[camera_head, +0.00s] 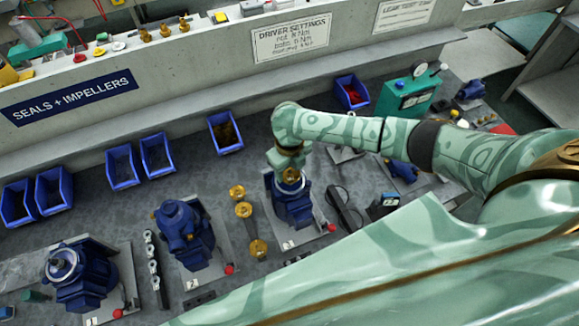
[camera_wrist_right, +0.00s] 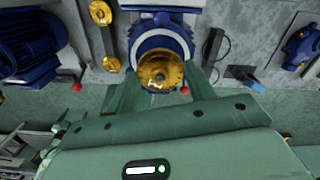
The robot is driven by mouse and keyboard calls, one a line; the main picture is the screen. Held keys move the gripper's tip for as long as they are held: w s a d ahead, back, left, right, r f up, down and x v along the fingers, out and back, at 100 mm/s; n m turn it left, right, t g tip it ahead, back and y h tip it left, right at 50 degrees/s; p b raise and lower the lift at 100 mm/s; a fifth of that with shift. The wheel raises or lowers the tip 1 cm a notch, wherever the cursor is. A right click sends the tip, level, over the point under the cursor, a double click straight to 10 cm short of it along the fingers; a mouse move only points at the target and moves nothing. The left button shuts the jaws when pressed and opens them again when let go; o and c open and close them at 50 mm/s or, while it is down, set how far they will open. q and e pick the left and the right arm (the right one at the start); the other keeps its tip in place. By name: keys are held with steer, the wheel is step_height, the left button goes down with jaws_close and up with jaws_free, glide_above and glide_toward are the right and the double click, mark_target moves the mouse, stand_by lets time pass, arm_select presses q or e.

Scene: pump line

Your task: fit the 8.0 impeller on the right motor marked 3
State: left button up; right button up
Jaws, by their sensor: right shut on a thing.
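The right motor (camera_head: 293,208) is blue and stands upright on a grey plate at the middle of the bench, with a small number tag at its front. My right gripper (camera_head: 289,158) is directly over its top, shut on a brass impeller (camera_head: 291,176). In the right wrist view the impeller (camera_wrist_right: 160,74) sits between the fingers, in front of the motor's white-rimmed face (camera_wrist_right: 161,42). Its mark is too small to read. I cannot tell whether it touches the shaft, which it hides. My left gripper is not in view.
Several loose brass impellers (camera_head: 243,209) lie left of the right motor. Two more blue motors (camera_head: 185,235) (camera_head: 78,275) stand further left. Several blue bins (camera_head: 122,167) line the back. A dark driver-like tool (camera_head: 345,210) lies close on the right, and a green tester (camera_head: 408,92) stands back right.

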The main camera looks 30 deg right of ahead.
steer(key=shift+f, duration=0.25)
stand_by(0.3)
steer(key=o, duration=1.5)
steer(key=shift+o, duration=0.2)
steer(key=shift+r, duration=0.15)
step_height(320, 180, up, 9)
steer(key=p, duration=0.9)
steer(key=shift+s, duration=0.1)
